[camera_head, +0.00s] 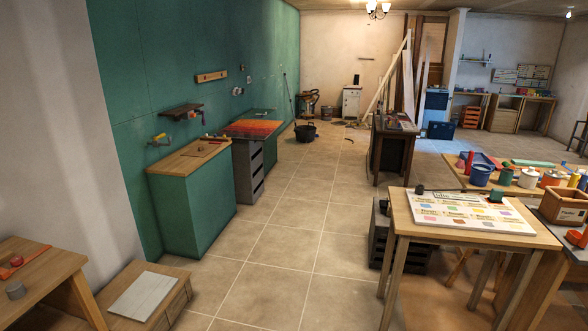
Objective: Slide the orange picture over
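A flat orange-red panel (252,128), which may be the orange picture, lies on top of a grey drawer unit (249,168) against the green wall at the middle left. Its surface is too small to make out any image on it. It is some way off across the floor, beyond a green cabinet with a wooden top (190,205). My gripper is not in view.
A wooden table (545,240) with a colour chart (470,212) stands at the right. A low wooden box with a pale board (143,295) and another wooden table (35,275) are at the lower left. Tiled floor (290,220) runs clear between. A black bucket (305,132) stands farther back.

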